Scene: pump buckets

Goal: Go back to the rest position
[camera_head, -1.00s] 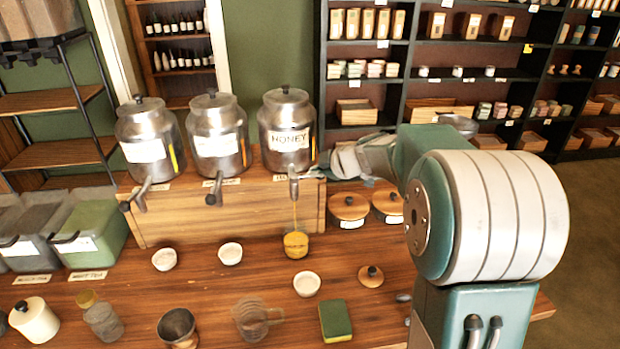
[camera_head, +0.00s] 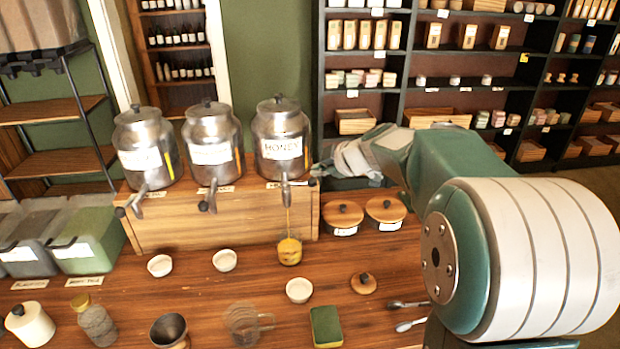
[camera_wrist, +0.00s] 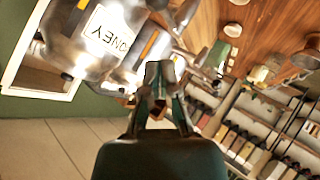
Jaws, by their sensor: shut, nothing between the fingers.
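My gripper (camera_head: 318,172) is at the end of my arm, just right of the tap of the honey dispenser (camera_head: 284,128). Its fingers look closed and empty in the wrist view (camera_wrist: 160,75); I cannot tell whether they touch the tap. The dispenser is a metal jar with a lid and a HONEY label, which shows upside down in the wrist view (camera_wrist: 92,28). A thin golden stream (camera_head: 288,222) runs from its tap into a small cup (camera_head: 290,253) holding yellow honey.
Two other metal dispensers (camera_head: 213,140) (camera_head: 147,145) stand left on the same wooden stand (camera_head: 170,224). Lidded pots (camera_head: 343,217), white bowls (camera_head: 299,290), a green sponge (camera_head: 326,326), a glass jug (camera_head: 245,322) and tongs (camera_head: 408,304) are on the table. Dark shelves stand behind.

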